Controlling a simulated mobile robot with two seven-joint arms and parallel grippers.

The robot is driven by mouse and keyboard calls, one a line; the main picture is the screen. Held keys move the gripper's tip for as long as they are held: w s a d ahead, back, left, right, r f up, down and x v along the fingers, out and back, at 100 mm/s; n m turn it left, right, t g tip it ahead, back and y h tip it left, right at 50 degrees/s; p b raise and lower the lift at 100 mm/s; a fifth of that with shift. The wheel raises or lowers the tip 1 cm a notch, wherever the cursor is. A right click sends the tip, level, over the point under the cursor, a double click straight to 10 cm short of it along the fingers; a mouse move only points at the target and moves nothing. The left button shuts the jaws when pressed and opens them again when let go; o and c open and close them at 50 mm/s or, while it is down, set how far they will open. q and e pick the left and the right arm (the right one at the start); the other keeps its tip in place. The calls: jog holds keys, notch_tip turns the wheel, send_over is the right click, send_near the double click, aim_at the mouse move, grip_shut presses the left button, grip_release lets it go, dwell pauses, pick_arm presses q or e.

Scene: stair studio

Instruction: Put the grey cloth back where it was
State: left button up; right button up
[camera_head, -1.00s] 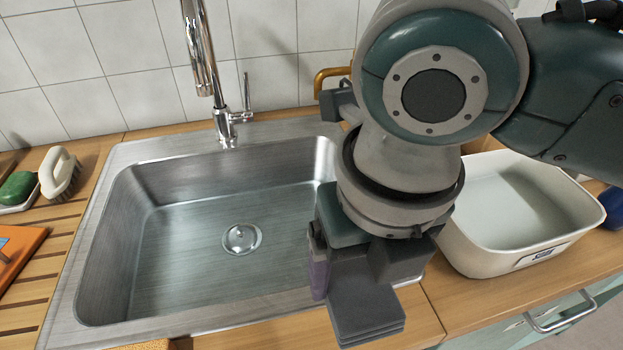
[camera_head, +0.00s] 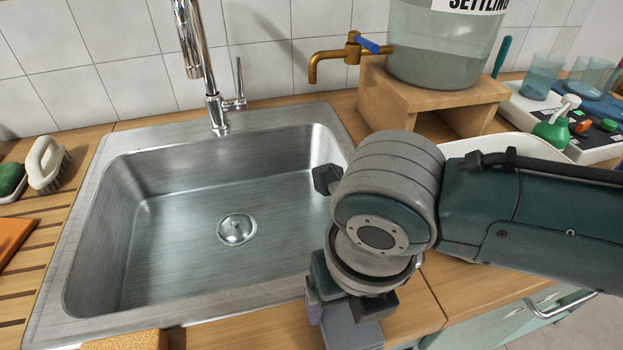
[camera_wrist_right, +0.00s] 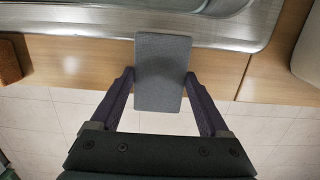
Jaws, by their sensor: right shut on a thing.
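The grey cloth (camera_head: 354,333) is a flat folded rectangle near the bottom of the head view. My right gripper (camera_head: 338,312) is shut on it; one purple finger shows at its left. In the right wrist view the grey cloth (camera_wrist_right: 162,60) sits between the two fingers of my right gripper (camera_wrist_right: 160,77), across the counter's front edge, with floor tiles behind its near part. Whether it touches the counter, I cannot tell. My left gripper is not in view.
The steel sink (camera_head: 90,215) lies left of my right arm. A brass tap (camera_head: 330,57) and a water tank (camera_head: 440,60) on a wooden stand (camera_head: 385,95) are behind. A white basin (camera_head: 535,148) is partly hidden by my arm. A sponge (camera_head: 125,340) lies at the front left.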

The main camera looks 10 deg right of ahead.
aim_at(350, 320)
jog(key=shift+f, duration=0.35)
jog(key=o, duration=1.2)
jog(key=shift+c, duration=0.2)
jog(key=shift+r, duration=0.2)
notch_tip(350, 320, up, 12)
jog(key=s+p, duration=0.1)
jog(key=p, duration=0.2)
jog(key=s+a+r+m+t+y, duration=0.1)
jog(key=s+a+m+y, duration=0.3)
jog(key=m, duration=1.1)
jog(key=s+d+m+h, duration=0.2)
jog(key=d+m, duration=0.4)
jog(key=m, duration=0.3)
jog(key=s+d+m+t+h, duration=0.1)
jog(key=s+d+m, duration=0.4)
jog(key=m, duration=0.5)
jog(key=shift+d+f+m+h, duration=0.3)
jog(key=shift+d+f+h, duration=0.1)
jog(key=shift+d, duration=0.8)
